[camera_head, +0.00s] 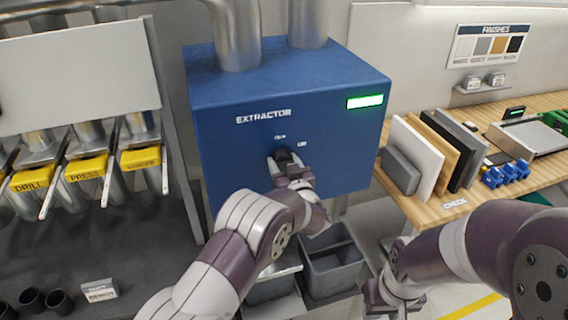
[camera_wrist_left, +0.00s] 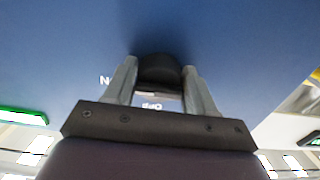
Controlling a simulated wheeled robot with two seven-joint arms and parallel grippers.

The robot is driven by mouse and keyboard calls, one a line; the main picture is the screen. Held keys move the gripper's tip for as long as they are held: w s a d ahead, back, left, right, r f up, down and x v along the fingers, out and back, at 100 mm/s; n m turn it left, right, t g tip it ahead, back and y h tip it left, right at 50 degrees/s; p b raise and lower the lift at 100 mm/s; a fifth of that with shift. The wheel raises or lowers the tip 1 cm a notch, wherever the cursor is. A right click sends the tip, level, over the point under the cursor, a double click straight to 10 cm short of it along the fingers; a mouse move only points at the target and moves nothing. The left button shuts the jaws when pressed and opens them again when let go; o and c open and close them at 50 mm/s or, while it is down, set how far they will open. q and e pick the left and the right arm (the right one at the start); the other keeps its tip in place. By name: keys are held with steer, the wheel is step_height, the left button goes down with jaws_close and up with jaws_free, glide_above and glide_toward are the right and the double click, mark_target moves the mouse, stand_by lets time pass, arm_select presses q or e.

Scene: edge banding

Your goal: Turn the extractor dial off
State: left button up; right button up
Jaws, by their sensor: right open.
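The blue extractor box (camera_head: 230,140) hangs on the wall, with the word EXTRACTOR on its front and a lit green display (camera_head: 365,102) at upper right. Its black dial (camera_head: 283,156) is on the lower front, mostly hidden by my left gripper (camera_head: 284,163). In the left wrist view the dark dial (camera_wrist_left: 160,70) sits between the two fingers of the left gripper (camera_wrist_left: 160,80). The fingers are at its sides and seem to touch it. Small labels show near the dial; which one it points to cannot be told. My right gripper (camera_head: 394,300) is low at right, open, away from the box.
Grey bins (camera_head: 333,262) stand below the box. A wooden bench (camera_head: 440,208) with upright panels (camera_head: 418,155) is at right. Ducts with yellow gates (camera_head: 87,168) are at left, above a dark surface with black cups (camera_head: 45,300).

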arm_select(q)
steer(key=shift+f+b, duration=0.15)
steer(key=shift+b, duration=0.4)
steer(key=n+b, duration=0.4)
steer(key=b, duration=0.2)
steer(key=n+b, duration=0.4)
steer(key=b, duration=0.1)
steer(key=n+b, duration=0.5)
steer(key=b, duration=0.1)
steer(key=shift+d+f+b, duration=0.1)
steer(key=shift+d+b, duration=0.15)
steer(key=shift+b, duration=0.1)
steer(key=n+b, duration=0.3)
steer(key=shift+n, duration=0.3)
steer(key=shift+s+a+r+n+b, duration=0.1)
steer(key=shift+r+n+b, duration=0.1)
steer(key=shift+n+b, duration=0.45)
steer(key=shift+c, duration=0.4)
steer(key=o, duration=0.8)
steer(key=shift+o, duration=1.2)
steer(key=shift+s+r, duration=0.1)
steer(key=shift+r, duration=0.1)
